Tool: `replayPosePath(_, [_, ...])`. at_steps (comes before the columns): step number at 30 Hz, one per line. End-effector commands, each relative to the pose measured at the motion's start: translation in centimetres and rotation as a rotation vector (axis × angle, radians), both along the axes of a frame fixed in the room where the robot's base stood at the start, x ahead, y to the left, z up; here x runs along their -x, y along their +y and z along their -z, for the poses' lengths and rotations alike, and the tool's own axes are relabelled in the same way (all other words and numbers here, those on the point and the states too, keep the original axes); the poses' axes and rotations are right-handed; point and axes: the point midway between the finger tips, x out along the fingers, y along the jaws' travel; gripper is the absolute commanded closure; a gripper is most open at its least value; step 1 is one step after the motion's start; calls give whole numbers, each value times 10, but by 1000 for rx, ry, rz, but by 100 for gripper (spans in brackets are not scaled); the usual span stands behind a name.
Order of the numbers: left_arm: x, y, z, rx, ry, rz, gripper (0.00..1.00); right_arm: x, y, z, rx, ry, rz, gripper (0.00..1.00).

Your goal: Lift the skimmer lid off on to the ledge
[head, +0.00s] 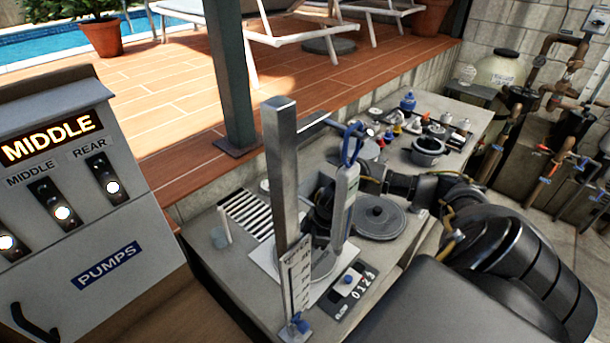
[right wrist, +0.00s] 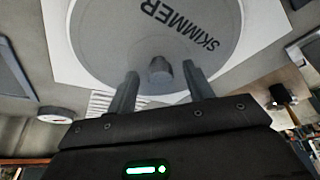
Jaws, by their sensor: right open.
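The skimmer lid (right wrist: 200,22) is a round grey disc marked SKIMMER with a small central knob (right wrist: 160,68). It lies in a pale square surround and shows partly in the head view (head: 322,266), behind the metal post. My right gripper (right wrist: 157,77) is open, with one finger on each side of the knob and gaps visible beside it. In the head view the right arm reaches in from the right, and its fingertips are mostly hidden by the post and a hanging pale instrument. The grey ledge (head: 410,250) carries the lid's surround. My left gripper is not in view.
An upright metal post (head: 282,150) with a hanging instrument (head: 343,205) stands close to the lid. A second round dark lid (head: 378,219) lies behind. Small items crowd the back.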

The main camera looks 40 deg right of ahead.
Motion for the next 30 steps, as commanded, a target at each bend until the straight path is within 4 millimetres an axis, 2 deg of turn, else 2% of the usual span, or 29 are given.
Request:
replayPosePath(4, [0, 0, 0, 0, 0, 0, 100, 0, 0, 0, 0, 0, 0, 48])
replayPosePath(16, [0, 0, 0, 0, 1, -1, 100, 0, 0, 0, 0, 0, 0, 100])
replayPosePath(25, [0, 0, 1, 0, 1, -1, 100, -1, 0, -2, -1, -2, -1, 100])
replayPosePath(30, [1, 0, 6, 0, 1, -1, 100, -1, -1, -12, 0, -5, -2, 100])
